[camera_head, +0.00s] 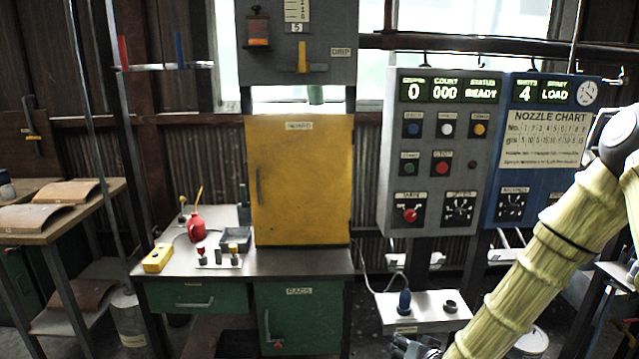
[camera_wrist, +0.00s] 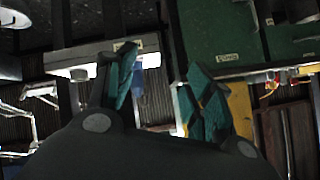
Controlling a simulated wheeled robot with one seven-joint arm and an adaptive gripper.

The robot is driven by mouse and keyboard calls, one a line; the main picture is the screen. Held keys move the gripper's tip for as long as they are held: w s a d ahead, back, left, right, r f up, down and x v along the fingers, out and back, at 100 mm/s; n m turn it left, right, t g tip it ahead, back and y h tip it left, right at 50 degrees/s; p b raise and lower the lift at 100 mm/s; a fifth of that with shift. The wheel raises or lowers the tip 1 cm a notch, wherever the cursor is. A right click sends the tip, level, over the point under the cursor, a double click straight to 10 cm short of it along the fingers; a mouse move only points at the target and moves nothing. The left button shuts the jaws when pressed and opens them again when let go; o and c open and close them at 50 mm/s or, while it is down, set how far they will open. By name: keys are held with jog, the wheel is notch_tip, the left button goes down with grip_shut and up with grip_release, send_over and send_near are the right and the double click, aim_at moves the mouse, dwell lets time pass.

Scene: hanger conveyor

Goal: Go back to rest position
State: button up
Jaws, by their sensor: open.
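My gripper (camera_wrist: 163,92) shows in the wrist view with its two teal-padded fingers spread apart and nothing between them. In the head view only a dark part of my gripper (camera_head: 415,347) shows at the bottom edge, at the lower end of my pale yellow sleeved arm. The wrist view looks upside down, with the white box (camera_wrist: 90,58) behind the left finger. Contact between gripper and box cannot be told.
A grey control panel (camera_head: 436,150) and a blue panel (camera_head: 505,205) stand behind the box. A yellow cabinet (camera_head: 300,180) stands on the green workbench (camera_head: 190,298), with a red oil can (camera_head: 196,228) on top. A side table (camera_head: 60,228) is at far left.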

jog(key=s+f+n+g, duration=0.1)
jog(key=s+f+g, duration=0.2)
jog(key=s+f, duration=0.5)
jog(key=s+f+n+g+h, duration=0.1)
jog(key=s+f+g, duration=0.3)
jog(key=s, duration=1.4)
jog(key=s+f+n+g, duration=0.1)
jog(key=s+f+g, duration=0.2)
jog(key=s+f, duration=0.8)
jog(key=s, duration=0.2)
jog(key=shift+s+d+f+g+h, duration=0.15)
jog(key=shift+s+f+g+h, duration=0.15)
jog(key=shift+s+f, duration=0.1)
jog(key=shift+r, duration=0.1)
